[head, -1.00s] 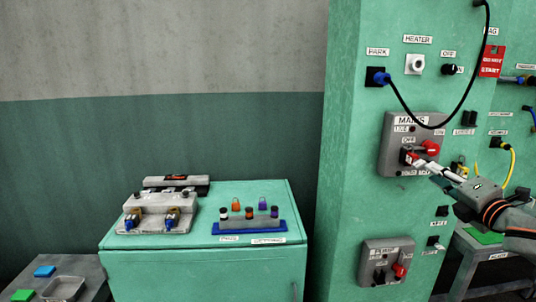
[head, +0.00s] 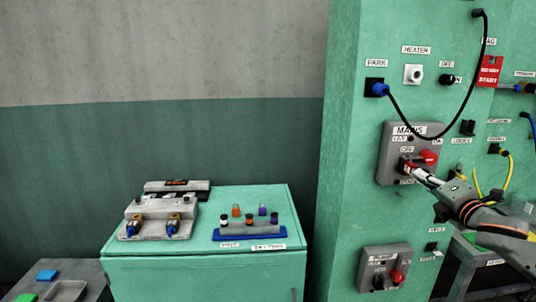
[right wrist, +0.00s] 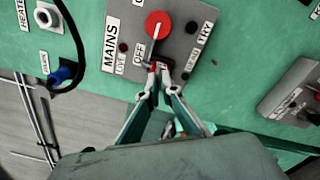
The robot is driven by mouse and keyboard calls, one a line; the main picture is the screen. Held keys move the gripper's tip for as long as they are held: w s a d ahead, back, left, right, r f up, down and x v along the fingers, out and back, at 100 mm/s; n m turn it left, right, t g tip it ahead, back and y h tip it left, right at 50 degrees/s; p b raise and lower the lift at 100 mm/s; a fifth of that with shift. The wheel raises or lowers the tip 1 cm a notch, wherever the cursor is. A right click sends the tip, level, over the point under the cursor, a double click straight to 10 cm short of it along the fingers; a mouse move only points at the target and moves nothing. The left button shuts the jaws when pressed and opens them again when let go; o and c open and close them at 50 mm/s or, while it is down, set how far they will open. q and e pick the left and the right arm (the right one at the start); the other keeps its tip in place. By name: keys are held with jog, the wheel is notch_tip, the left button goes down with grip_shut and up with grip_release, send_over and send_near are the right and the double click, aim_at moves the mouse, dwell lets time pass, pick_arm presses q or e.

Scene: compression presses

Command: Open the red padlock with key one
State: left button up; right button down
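The grey MAINS switch box (head: 384,160) is on the green panel; it also shows in the right wrist view (right wrist: 182,47). A small red thing with pale marks (head: 406,167) sits below its red knob. My right gripper (right wrist: 160,70) has its fingertips close together on a small red and dark piece just under the knob. I cannot tell the key from the red padlock there; the fingers hide much of it. In the head view my right gripper (head: 416,172) reaches the box from the lower right. My left gripper is not in view.
A red knob (head: 428,157) is just above my fingertips. A black cable (head: 466,98) loops over the box top from a blue plug (head: 378,89). A second switch box (head: 370,263) is below. A blue rack (head: 222,236) with coloured pieces stands on the green cabinet (head: 200,278).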

jog(key=shift+r+p, duration=0.15)
jog(key=shift+p, duration=0.25)
dwell(1.5)
jog(key=m, duration=1.7)
jog(key=c, duration=2.5)
grip_release()
jog(key=shift+c, duration=0.2)
jog(key=o, duration=0.3)
jog(key=shift+w, duration=0.2)
jog(key=shift+s, duration=0.1)
